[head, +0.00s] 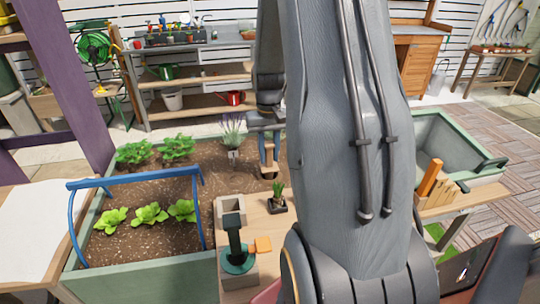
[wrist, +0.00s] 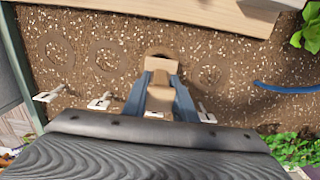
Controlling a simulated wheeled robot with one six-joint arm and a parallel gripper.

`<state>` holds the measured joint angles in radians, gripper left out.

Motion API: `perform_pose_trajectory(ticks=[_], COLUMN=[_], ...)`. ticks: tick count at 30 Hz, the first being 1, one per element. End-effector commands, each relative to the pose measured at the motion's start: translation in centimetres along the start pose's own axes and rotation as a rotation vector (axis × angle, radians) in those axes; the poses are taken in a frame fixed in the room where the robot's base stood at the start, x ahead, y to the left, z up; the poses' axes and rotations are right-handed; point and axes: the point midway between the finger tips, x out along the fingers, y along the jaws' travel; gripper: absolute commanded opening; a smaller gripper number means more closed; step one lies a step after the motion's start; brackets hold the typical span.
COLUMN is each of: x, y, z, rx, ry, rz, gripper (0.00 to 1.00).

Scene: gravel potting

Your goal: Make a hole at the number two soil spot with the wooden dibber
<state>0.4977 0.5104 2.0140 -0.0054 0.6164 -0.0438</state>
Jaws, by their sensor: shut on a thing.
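My gripper (wrist: 161,82) is shut on the wooden dibber (wrist: 160,66) over the bed soil. In the head view my gripper (head: 268,146) and the dibber (head: 268,163) are small, behind my arm. Ring-marked soil spots lie in a row in the wrist view: far left (wrist: 55,50), mid-left (wrist: 108,55) and right (wrist: 210,70). The dibber stands between the mid-left and right rings and hides the soil under it. White markers (wrist: 101,102) stand along the row; their numbers are not legible. I cannot tell whether the dibber's tip touches the soil.
The planter bed (head: 150,262) holds lettuces (head: 150,213), leafy plants (head: 177,147) and a lavender (head: 231,135). A blue arch (head: 135,180) spans its front. A trough (head: 445,140) stands right.

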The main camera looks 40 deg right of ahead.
Motion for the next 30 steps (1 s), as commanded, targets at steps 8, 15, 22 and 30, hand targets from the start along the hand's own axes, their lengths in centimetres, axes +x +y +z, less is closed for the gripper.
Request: perform_pose_trajectory(ticks=[8, 15, 22, 30], x=[-2.3, -4.0, -5.7, -6.9], y=[0.0, 0.0, 0.0, 0.0], z=[0.1, 0.1, 0.0, 0.0], rx=[0.000, 0.000, 0.001, 0.001], ry=[0.000, 0.000, 0.001, 0.000], rz=[0.000, 0.000, 0.000, 0.000], gripper=[0.05, 0.05, 0.05, 0.05])
